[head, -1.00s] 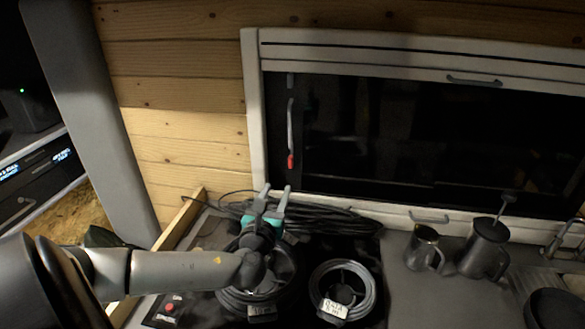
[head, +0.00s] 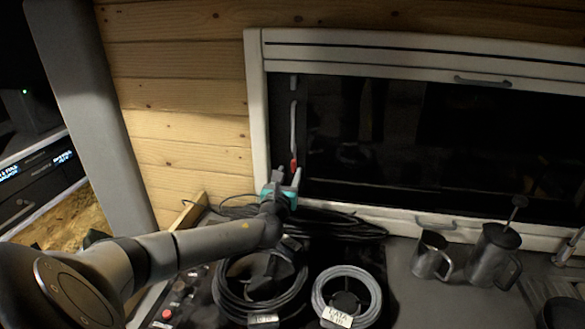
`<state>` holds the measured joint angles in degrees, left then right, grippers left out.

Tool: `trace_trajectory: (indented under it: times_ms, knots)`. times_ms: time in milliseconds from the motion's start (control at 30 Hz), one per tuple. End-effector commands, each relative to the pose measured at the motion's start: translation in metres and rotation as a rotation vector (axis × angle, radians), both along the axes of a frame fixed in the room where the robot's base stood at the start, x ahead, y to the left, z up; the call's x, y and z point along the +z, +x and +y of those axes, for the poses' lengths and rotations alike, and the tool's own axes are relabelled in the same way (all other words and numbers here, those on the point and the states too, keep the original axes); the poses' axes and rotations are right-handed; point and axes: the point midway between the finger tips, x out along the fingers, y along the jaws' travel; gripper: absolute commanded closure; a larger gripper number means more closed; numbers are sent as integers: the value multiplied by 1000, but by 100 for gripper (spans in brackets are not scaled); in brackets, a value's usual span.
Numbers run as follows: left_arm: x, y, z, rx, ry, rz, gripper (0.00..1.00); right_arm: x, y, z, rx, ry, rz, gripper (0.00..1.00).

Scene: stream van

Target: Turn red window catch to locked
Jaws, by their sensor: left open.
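The red window catch (head: 293,163) is the red tip of a thin grey lever that hangs straight down along the left side of the dark window (head: 400,140). My left gripper (head: 287,177) is open, with its two grey fingers pointing up just below the red tip. The fingertips are very close to the tip; I cannot tell whether they touch it. My right gripper is not in view.
A metal jug (head: 428,256) and a French press (head: 492,255) stand at the right. A wooden edge (head: 190,211) is at the left.

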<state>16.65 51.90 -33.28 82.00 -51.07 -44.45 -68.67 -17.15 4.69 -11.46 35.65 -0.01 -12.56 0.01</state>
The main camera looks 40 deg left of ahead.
Motion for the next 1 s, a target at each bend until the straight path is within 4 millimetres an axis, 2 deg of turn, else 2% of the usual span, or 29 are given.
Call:
trace_trajectory:
  times_ms: [100, 300, 500, 800, 1000]
  knots:
    - [-1, 14, 7, 1, -1, -2, 54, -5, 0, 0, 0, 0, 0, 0]
    - [-1, 31, 16, 0, 0, -1, 54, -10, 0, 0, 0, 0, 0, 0]
    - [-1, 39, 21, -1, -1, 0, 54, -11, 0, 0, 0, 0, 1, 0]
    - [0, 39, 21, -1, 0, 1, 54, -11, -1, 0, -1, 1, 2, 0]
    - [0, 39, 21, -1, 0, 1, 75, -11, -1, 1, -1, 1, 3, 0]
